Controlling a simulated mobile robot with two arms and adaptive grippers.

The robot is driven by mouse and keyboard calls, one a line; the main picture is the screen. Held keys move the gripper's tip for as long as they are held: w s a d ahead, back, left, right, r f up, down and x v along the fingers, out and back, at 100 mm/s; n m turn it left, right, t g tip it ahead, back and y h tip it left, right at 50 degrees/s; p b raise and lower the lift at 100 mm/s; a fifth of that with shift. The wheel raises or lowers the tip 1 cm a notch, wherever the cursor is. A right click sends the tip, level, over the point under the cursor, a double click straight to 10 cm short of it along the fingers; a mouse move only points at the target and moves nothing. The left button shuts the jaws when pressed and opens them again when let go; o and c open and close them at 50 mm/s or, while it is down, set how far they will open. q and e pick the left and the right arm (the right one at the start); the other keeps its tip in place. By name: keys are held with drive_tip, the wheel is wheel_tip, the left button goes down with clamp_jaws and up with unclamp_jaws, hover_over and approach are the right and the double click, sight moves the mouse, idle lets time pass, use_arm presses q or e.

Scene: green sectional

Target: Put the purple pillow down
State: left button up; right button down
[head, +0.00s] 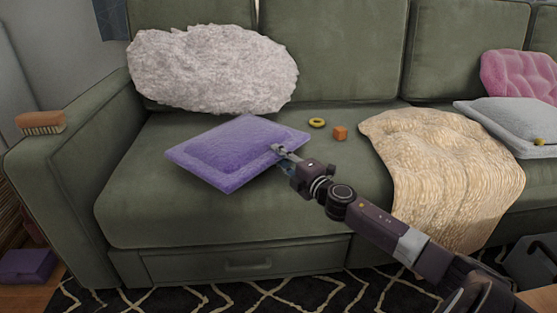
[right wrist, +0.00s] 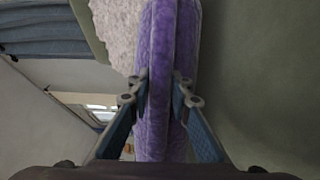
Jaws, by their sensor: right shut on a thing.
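The purple pillow (head: 232,150) is at the left part of the green sofa seat (head: 150,215), roughly flat, below the fluffy white pillow. My right gripper (head: 281,150) is shut on the pillow's right edge. In the right wrist view the purple pillow (right wrist: 160,80) stands between the two fingers of my right gripper (right wrist: 162,88), which press on it from both sides. I cannot tell whether the pillow's underside rests fully on the seat. My left gripper is not in view.
A fluffy white pillow (head: 212,70) leans on the backrest. A yellow ring (head: 317,123) and an orange cube (head: 340,133) lie right of the purple pillow. A beige blanket (head: 440,165) drapes over the seat. A brush (head: 41,122) is on the left armrest. The seat's front left is clear.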

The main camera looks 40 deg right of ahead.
drive_tip(key=shift+r, duration=0.1)
drive_tip(key=c, duration=1.8)
unclamp_jaws()
drive_tip(key=shift+o, duration=0.2)
